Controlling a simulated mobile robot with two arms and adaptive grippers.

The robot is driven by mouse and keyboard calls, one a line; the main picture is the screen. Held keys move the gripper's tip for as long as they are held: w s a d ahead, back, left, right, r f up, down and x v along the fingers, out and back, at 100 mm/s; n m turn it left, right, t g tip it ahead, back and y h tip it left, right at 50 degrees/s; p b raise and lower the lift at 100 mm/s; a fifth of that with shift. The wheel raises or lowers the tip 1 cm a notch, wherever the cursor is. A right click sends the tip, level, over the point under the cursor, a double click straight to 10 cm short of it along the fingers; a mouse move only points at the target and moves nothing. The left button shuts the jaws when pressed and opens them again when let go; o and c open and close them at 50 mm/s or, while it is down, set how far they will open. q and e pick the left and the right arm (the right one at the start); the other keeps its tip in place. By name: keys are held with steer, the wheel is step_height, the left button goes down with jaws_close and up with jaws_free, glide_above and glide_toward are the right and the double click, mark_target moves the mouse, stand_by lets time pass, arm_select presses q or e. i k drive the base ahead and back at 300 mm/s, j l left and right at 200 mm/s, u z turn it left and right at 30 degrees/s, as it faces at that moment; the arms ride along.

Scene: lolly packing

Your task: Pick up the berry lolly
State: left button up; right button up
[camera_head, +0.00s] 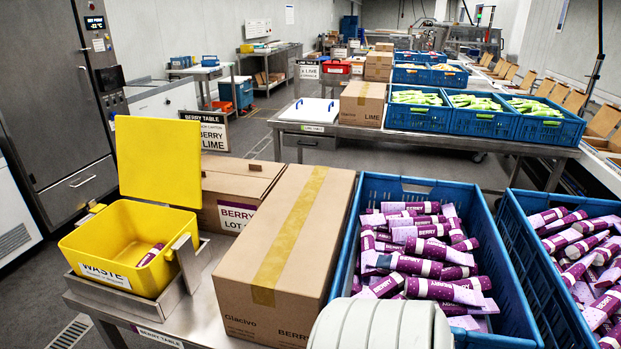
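Many purple berry lollies (436,291) with white bands lie heaped in a blue crate (507,292) right of the middle. More berry lollies (584,245) fill a second blue crate (536,273) at the right edge. A single berry lolly (150,255) lies inside the open yellow waste bin (120,237) at the left. Neither of my grippers shows in the view. A rounded pale grey part of mine covers the bottom middle, in front of the near edge of the first crate.
A taped berry carton (242,322) stands between the waste bin and the first crate. A "BERRY LOT" box (225,183) is behind it. Blue crates of green lollies (420,117) and a LIME carton (362,104) stand on the table behind. Grey floor lies between the tables.

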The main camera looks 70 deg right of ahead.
mark_target(424, 268)
steer(key=z, duration=3.05)
